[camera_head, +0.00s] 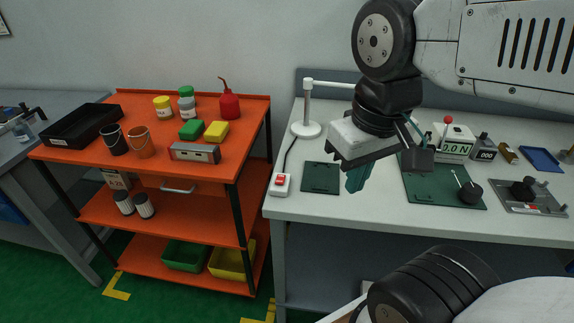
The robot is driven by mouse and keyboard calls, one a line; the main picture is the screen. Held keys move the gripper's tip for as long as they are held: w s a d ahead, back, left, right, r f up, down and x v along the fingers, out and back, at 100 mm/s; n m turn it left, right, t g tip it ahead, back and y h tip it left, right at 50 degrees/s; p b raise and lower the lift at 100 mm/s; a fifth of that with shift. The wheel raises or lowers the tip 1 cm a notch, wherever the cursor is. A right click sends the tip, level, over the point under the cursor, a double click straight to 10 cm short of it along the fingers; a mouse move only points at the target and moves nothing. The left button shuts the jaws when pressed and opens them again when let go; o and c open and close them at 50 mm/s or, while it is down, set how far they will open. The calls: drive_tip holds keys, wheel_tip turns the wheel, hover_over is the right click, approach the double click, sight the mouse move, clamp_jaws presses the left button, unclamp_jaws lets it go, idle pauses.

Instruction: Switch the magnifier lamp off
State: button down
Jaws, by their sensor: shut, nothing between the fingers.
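The magnifier lamp (307,112) stands at the left back of the white workbench, on a round white base with an upright post and an arm reaching right. My arm hides the arm's far end, so I cannot see the lamp head or whether it is lit. A dark cord runs from the base toward a small white box with a red rocker switch (280,183) at the bench's front left corner. My gripper (355,181) is shut and empty, pointing down above the bench, to the right of the switch box and apart from it.
A dark green pad (321,178) lies between the switch box and my gripper. A larger green mat (425,187), a meter with a red-tipped lever (453,143) and a grey plate with a black knob (530,198) lie right. An orange cart (225,168) stands left.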

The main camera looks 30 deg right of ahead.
drive_tip(key=m+g+y, duration=0.1)
drive_tip(key=m+g, duration=0.2)
drive_tip(key=m, duration=0.4)
hover_over(280, 179)
drive_tip(key=shift+w+d+f, duration=0.2)
drive_tip(key=shift+d+f, duration=0.1)
drive_tip(key=shift+f, duration=0.45)
drive_tip(key=f, duration=0.4)
drive_tip(key=s+f, duration=0.1)
drive_tip(key=f, duration=0.4)
drive_tip(key=a+f, duration=0.1)
drive_tip(key=f, duration=0.4)
drive_tip(key=shift+s+a, duration=0.1)
drive_tip(key=shift+s, duration=0.2)
drive_tip(key=shift+a, duration=0.1)
